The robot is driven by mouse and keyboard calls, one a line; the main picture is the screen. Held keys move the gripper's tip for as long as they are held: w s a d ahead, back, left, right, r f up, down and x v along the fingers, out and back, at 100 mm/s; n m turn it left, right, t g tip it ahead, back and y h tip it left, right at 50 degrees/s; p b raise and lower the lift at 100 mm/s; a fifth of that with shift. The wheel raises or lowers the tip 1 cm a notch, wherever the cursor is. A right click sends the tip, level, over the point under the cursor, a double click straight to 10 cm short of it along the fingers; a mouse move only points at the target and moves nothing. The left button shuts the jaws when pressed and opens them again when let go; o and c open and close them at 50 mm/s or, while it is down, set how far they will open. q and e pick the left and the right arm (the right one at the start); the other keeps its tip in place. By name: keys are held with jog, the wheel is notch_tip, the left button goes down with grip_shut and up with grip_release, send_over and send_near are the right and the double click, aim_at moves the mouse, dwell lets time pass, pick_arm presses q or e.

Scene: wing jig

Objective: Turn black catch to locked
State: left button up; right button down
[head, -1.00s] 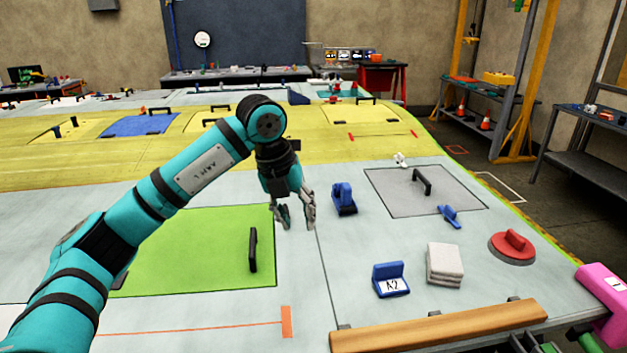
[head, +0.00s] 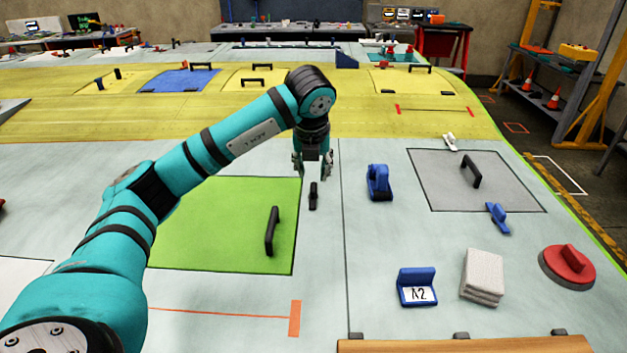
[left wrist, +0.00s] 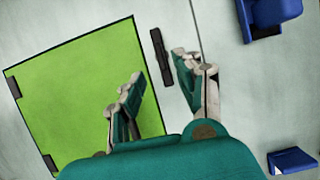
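The black catch (head: 313,195) is a small dark bar on the pale surface, just right of the green panel (head: 205,225). In the left wrist view the catch (left wrist: 161,57) lies roughly parallel to the green panel's (left wrist: 75,95) near edge, with a narrow gap between them. My left gripper (head: 312,172) points down at the catch's far end. In the left wrist view its two fingers (left wrist: 157,70) are spread and empty, with the catch between and beyond them. I see no contact with the catch. My right gripper is not in view.
A black handle (head: 272,231) stands on the green panel. A blue clamp-like block (head: 378,183) stands right of the catch. Further right are a grey panel (head: 440,190), a blue A2 holder (head: 417,287), white pads (head: 482,277) and a red knob (head: 570,262). Surface around the catch is clear.

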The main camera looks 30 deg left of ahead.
aim_at(313, 186)
pick_arm(q)
jog(key=p+x, duration=0.1)
jog(key=x, duration=0.4)
jog(key=shift+w+a+f, duration=0.1)
jog(key=shift+w+f, duration=0.05)
jog(key=shift+f, duration=0.25)
jog(key=shift+w+a+f+p, duration=0.15)
jog(key=shift+w+f+p, duration=0.15)
jog(key=shift+f, duration=0.35)
jog(key=shift+s, duration=0.1)
jog(key=shift+c, duration=0.6)
grip_shut()
